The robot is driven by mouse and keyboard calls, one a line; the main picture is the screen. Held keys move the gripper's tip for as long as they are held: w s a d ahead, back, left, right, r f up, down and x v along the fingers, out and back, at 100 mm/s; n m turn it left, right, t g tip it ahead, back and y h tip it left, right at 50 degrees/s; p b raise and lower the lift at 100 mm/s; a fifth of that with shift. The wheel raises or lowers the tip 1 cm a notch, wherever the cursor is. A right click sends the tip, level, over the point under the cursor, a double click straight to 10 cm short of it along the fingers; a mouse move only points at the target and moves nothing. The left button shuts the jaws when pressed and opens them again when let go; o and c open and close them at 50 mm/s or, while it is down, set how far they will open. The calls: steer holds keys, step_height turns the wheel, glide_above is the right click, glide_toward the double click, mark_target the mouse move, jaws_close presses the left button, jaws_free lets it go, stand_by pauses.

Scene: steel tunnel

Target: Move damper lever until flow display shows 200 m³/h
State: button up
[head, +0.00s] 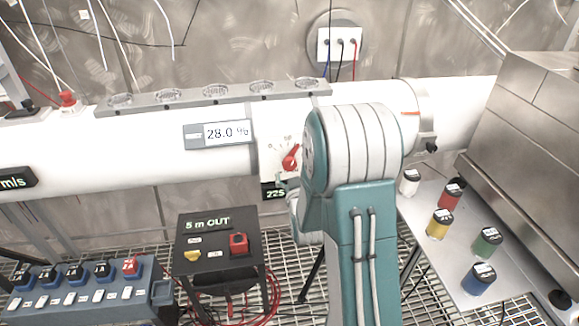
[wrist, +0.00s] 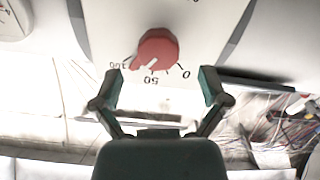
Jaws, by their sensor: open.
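The red damper lever (head: 290,158) sits on a white plate on the duct, left of my arm. In the wrist view the lever (wrist: 158,46) is a round red knob with a white mark, over a scale marked 0, 50 and 100. The mark points between 50 and 100. The flow display (head: 275,192), just below the lever, appears to read 225; its right end is partly covered. My gripper (wrist: 160,86) is open and empty, its fingers on either side below the knob, apart from it. In the head view my arm mostly hides the gripper.
A humidity-style display (head: 227,133) reading 28.0 % is on the duct (head: 455,98). A black box (head: 218,250) marked 5 m OUT stands below left. Several coloured jars stand on a tray (head: 425,215) at right. A blue switch box (head: 90,295) is at lower left.

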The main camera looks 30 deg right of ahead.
steer(key=v, duration=0.4)
stand_by(0.4)
steer(key=s+a+r+g+y, duration=0.3)
steer(key=s+a+r+g, duration=0.3)
steer(key=a+r, duration=0.2)
steer(key=s+a+r+g+y, duration=0.1)
steer(key=s+a+r+g, duration=0.1)
steer(key=s, duration=0.8)
steer(key=s+a+r+g+y, duration=0.1)
steer(key=s+a+r+g, duration=0.1)
steer(key=s, duration=0.8)
steer(key=a+g, duration=0.1)
steer(key=a, duration=0.1)
steer(key=shift+a+r+n+g, duration=0.15)
steer(key=shift+a+n+g, duration=0.15)
steer(key=shift+g, duration=0.1)
stand_by(3.8)
